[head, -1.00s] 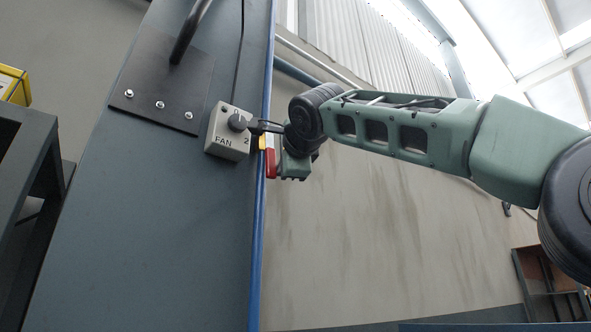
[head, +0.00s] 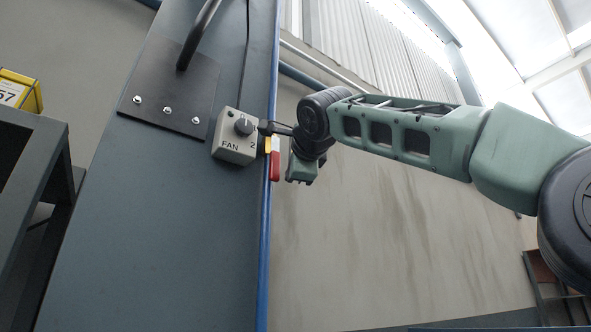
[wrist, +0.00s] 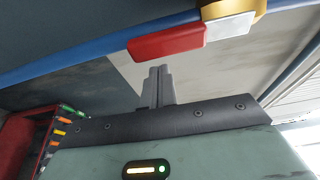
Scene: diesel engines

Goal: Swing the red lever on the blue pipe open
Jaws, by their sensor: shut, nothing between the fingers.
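The red lever (head: 275,166) hangs along the blue pipe (head: 264,240) in the head view, below a yellow brass-coloured valve part (head: 267,145). In the wrist view the red lever (wrist: 167,42) lies along the blue pipe (wrist: 95,52), with a pale metal piece at its right end. My gripper (wrist: 158,70) is shut and empty, its fingertips just below the lever's middle in that picture. Whether they touch the lever is unclear.
A grey FAN switch box (head: 236,136) sits on the blue-grey column (head: 165,220), close left of the valve. A dark plate (head: 172,95) with a bent handle is above left. A dark rack (head: 35,170) stands at far left. The space right of the pipe below my arm looks clear.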

